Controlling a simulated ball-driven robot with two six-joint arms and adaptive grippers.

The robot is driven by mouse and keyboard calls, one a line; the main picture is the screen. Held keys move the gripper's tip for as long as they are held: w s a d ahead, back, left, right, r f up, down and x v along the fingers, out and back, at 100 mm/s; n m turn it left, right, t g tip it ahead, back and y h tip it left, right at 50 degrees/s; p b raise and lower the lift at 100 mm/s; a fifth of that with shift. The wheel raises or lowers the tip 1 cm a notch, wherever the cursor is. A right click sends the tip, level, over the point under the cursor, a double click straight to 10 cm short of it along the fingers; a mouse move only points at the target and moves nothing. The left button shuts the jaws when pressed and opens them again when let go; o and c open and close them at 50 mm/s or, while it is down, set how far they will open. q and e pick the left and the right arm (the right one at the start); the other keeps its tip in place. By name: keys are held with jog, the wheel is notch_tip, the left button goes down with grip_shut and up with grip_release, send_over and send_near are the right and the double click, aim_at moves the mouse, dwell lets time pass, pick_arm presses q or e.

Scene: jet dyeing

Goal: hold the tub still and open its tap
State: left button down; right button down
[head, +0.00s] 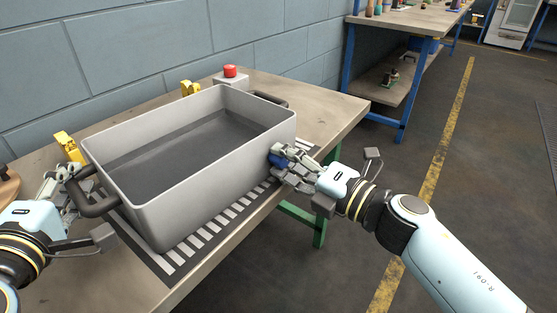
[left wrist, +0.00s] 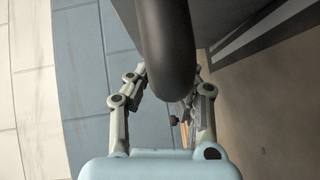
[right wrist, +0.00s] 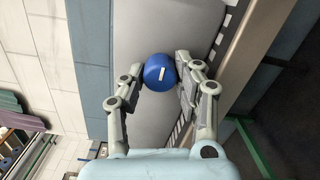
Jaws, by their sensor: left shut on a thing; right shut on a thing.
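The grey tub (head: 190,165) stands on the workbench, with dark contents or a dark floor inside. My left gripper (head: 70,188) is shut on the tub's black left handle (head: 92,205); the handle also shows large in the left wrist view (left wrist: 165,60). In the right wrist view the tap knob (right wrist: 159,72) is round with a white mark, between the fingertips. The fingers partly hide it in the head view.
A striped mat (head: 215,232) lies under the tub. Yellow clamps (head: 68,147) and a red button on a grey box (head: 230,72) stand behind it. The workbench's front edge (head: 240,232) is close below my right gripper. A second bench (head: 420,20) stands farther back.

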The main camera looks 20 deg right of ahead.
jog(key=c, duration=0.9)
grip_release()
jog(key=shift+c, duration=0.2)
jog(key=v, duration=1.2)
jog(key=shift+d, duration=0.1)
